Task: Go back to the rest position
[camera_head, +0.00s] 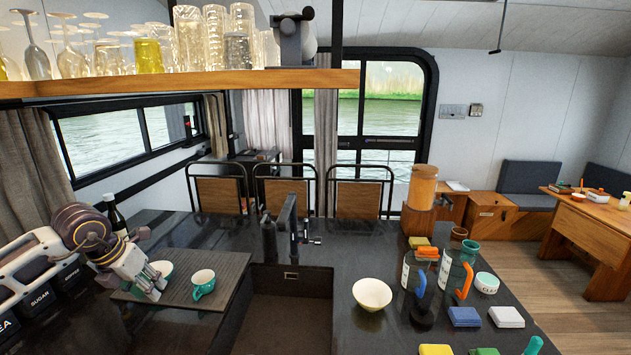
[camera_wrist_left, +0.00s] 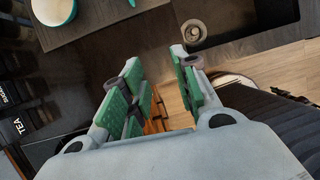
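My left gripper (camera_head: 153,287) comes in from the left, angled down over the left edge of the dark board (camera_head: 225,265). In the left wrist view its two green-padded fingers (camera_wrist_left: 158,90) stand apart with nothing between them. A white and teal cup (camera_head: 203,283) stands on the board, right of the gripper. A second teal cup (camera_head: 163,268) is partly hidden behind the gripper. One cup (camera_wrist_left: 54,10) shows at the top left of the left wrist view. My right gripper is not in view.
A dark bottle (camera_head: 116,218) stands behind my left arm, and tea, sugar and coffee canisters (camera_head: 42,298) stand beside it. A sink (camera_head: 290,305) with a black faucet is in the middle. A white bowl (camera_head: 372,294), clear jugs (camera_head: 458,275) and colored blocks (camera_head: 464,317) are at right.

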